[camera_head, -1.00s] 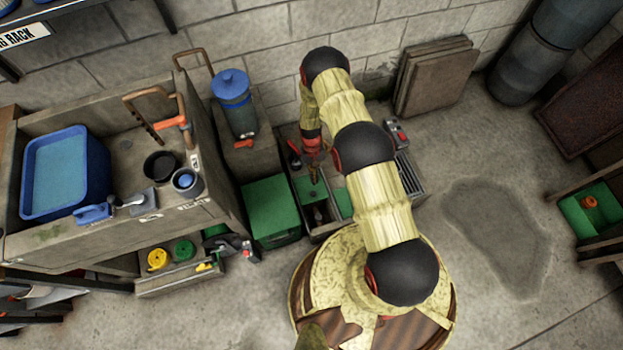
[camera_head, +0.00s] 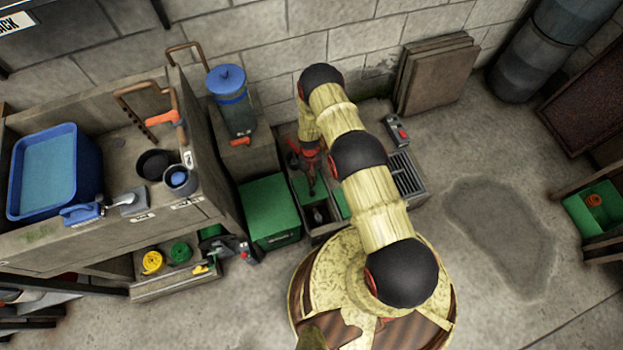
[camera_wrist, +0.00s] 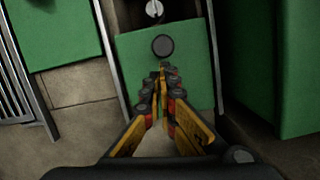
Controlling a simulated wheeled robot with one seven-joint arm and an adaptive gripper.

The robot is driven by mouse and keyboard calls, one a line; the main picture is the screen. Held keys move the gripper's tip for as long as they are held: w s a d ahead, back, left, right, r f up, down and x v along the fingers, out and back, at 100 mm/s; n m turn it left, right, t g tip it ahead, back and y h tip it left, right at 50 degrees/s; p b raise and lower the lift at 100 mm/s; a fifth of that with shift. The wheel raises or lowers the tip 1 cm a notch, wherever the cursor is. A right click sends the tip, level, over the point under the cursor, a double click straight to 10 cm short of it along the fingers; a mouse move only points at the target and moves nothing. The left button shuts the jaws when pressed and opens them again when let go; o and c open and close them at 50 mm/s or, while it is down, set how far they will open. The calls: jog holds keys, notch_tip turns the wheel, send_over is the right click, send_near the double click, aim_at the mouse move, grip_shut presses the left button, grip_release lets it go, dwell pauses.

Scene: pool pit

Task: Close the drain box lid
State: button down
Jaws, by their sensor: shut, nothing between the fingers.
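The drain box (camera_head: 325,232) is a low grey concrete trough by the wall. Its green lid panel (camera_head: 299,185) lies toward the wall end, and an uncovered dark gap with a pale fitting (camera_head: 318,214) shows in front of it. In the wrist view the lid (camera_wrist: 196,66) has a dark round knob (camera_wrist: 163,45), and the fitting (camera_wrist: 154,10) shows in the gap beyond. My gripper (camera_head: 312,190) points down over the lid. In the wrist view my gripper (camera_wrist: 162,70) is shut and empty, its tips just short of the knob; contact cannot be told.
A closed green box (camera_head: 268,205) stands close to the left of the drain box. A second green panel (camera_wrist: 55,30) and a metal grate (camera_head: 405,175) lie on its other side. A red-and-grey device (camera_head: 397,131) sits near the back. Floor (camera_head: 500,240) to the right is clear.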

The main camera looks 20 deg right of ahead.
dwell(0.3)
jog(key=s+p, duration=0.4)
jog(key=s, duration=0.9)
jog(key=shift+w, duration=0.1)
jog(key=p+v, duration=0.5)
jog(key=v, duration=0.4)
jog(key=shift+r, duration=0.4)
